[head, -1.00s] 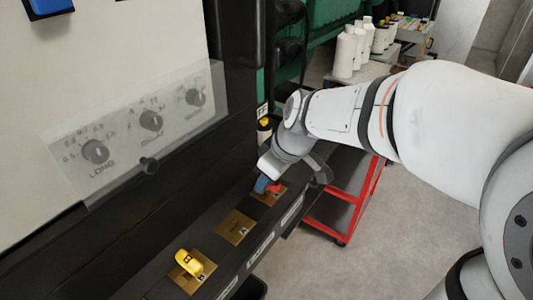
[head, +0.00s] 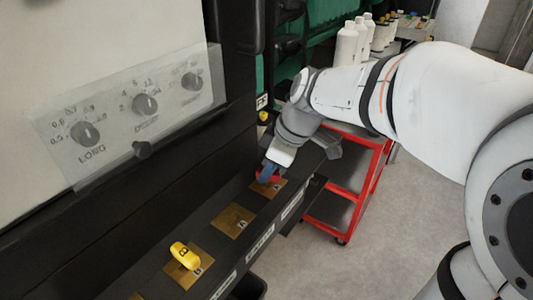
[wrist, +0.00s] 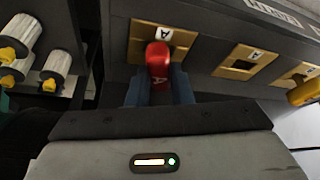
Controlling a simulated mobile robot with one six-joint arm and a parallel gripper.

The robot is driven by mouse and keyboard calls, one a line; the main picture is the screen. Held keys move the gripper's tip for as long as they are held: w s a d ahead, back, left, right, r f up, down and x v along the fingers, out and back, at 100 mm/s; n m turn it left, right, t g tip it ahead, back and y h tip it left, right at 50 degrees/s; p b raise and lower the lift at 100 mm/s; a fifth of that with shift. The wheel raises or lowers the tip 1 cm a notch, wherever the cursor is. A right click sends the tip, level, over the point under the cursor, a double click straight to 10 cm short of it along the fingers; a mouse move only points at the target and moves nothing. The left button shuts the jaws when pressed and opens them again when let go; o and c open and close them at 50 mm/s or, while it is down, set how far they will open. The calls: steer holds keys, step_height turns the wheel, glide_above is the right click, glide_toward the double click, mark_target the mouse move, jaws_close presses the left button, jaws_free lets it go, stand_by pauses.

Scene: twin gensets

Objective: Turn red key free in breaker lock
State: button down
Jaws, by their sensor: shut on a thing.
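In the head view my gripper (head: 267,172) reaches down to the same plate (head: 271,191), and only a little of the red key (head: 276,179) shows. The key's shank and keyhole are hidden, so I cannot tell its exact turn angle.
An empty brass plate (head: 233,220) lies nearer along the ledge. A yellow key (head: 185,255) marked B sits in the following plate. A red cart (head: 345,190) stands behind my gripper.

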steer(key=n+g+b, duration=0.1)
steer(key=n, duration=0.1)
steer(key=shift+f+n, duration=0.15)
steer(key=shift+n, duration=0.25)
steer(key=n+g, duration=0.1)
steer(key=n, duration=0.3)
steer(key=shift+g, duration=0.4)
steer(key=n+g, duration=0.1)
steer(key=n, duration=0.2)
steer(key=shift+n+h, duration=0.3)
steer(key=shift+n, duration=0.1)
steer(key=n+g+h, duration=0.1)
steer(key=n, duration=0.2)
steer(key=shift+n, duration=0.4)
steer(key=c, duration=1.2)
jaws_free()
steer(key=shift+r, duration=0.2)
